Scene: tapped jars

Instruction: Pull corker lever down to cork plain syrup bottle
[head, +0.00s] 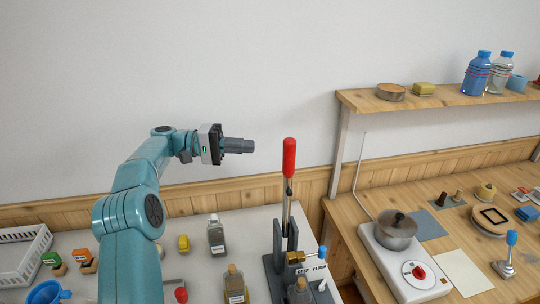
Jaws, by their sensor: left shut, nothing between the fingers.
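The corker lever (287,190) stands nearly upright with a red handle (289,158) at its top. It rises from a grey corker stand (282,262) on the white table. A bottle (299,291) with a brown stopper-like top shows at the stand's foot, cut off by the lower picture edge. Its label cannot be read. My left gripper (250,146) is shut and empty, in the air to the left of the red handle and apart from it. My right gripper is not in view.
A clear bottle (216,235) and a corked bottle (234,284) stand left of the corker. A white basket (22,254) is at far left. A wooden bench at right holds a pot (396,232) on a hot plate, below a shelf (440,102).

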